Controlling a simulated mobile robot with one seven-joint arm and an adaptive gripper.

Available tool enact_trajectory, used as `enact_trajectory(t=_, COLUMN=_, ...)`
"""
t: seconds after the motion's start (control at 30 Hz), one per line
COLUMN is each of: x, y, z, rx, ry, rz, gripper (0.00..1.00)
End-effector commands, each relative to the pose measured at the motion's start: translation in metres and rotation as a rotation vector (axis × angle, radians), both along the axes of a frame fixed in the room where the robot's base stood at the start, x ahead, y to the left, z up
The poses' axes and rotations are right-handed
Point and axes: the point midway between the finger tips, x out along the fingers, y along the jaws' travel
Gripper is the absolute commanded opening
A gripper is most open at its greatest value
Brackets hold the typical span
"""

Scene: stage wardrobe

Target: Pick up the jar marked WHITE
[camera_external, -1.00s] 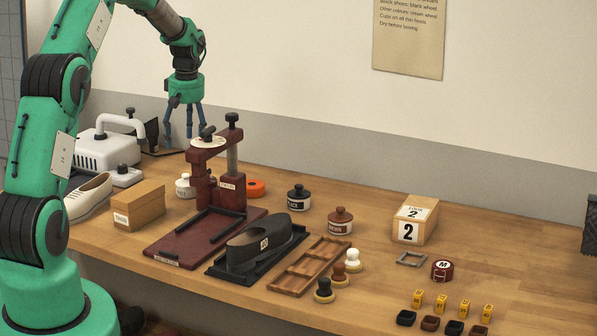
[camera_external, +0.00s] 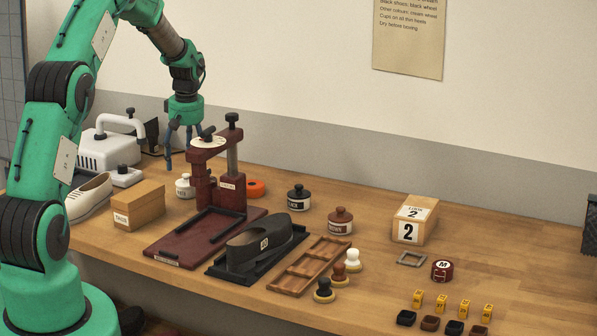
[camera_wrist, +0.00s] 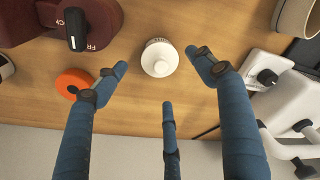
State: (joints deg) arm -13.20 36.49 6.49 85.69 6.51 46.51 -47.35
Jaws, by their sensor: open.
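The white jar (camera_external: 184,187) stands upright on the table behind the dark red press, which hides part of it and most of its label in the outside view. In the wrist view the white jar (camera_wrist: 159,58) shows from above with its round white lid, lying ahead of and between my spread fingers. My gripper (camera_external: 182,153) is open and empty, with blue fingers pointing down above the jar, apart from it. In the wrist view my gripper (camera_wrist: 160,90) shows its three fingers, none touching the jar.
The dark red press (camera_external: 205,207) stands close beside the jar. An orange ring (camera_external: 255,188) lies behind the press. A black jar (camera_external: 298,197) and a brown jar (camera_external: 340,221) stand to the right. A cardboard box (camera_external: 138,205) and white machine (camera_external: 104,152) are to the left.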

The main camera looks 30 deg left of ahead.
Motion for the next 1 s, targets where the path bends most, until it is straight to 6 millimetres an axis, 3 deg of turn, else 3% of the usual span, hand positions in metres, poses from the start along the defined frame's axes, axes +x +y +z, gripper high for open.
enact_trajectory(t=0.2, x=0.002, y=0.002, z=-0.023, rx=0.000, ry=0.000, rz=0.000, gripper=0.70)
enact_trajectory(t=0.73, x=0.002, y=0.003, z=-0.030, rx=0.000, ry=0.000, rz=0.000, gripper=0.70)
enact_trajectory(t=1.0, x=0.001, y=0.005, z=-0.060, rx=-0.001, ry=0.001, rz=0.000, gripper=0.70)
